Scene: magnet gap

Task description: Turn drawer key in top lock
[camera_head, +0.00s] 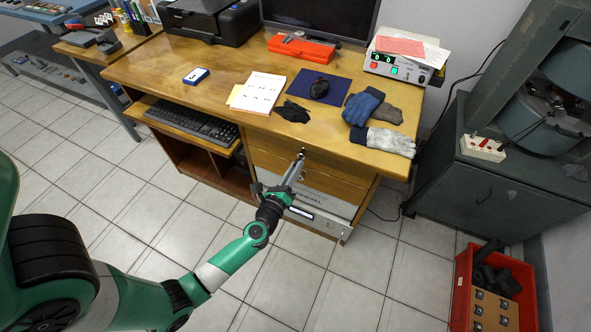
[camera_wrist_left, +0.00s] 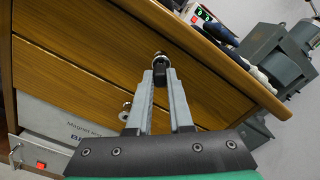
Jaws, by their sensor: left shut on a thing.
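The wooden desk (camera_head: 165,70) has a stack of drawers under its right part, and the top drawer (camera_head: 270,143) is closed. My left gripper (camera_head: 300,158) reaches to the top drawer's front. In the left wrist view my left gripper (camera_wrist_left: 160,72) is shut on a small dark key (camera_wrist_left: 160,57) at the top lock. The fingertips hide part of the key and the lock, so I cannot tell how far the key is turned. A second round metal lock or knob (camera_wrist_left: 125,110) shows lower, beside the left finger. My right gripper is not in view.
A keyboard (camera_head: 195,124) lies on a pull-out shelf to the left. A grey cabinet (camera_head: 500,190) and a red crate (camera_head: 462,290) stand to the right. The tiled floor before the drawers is clear.

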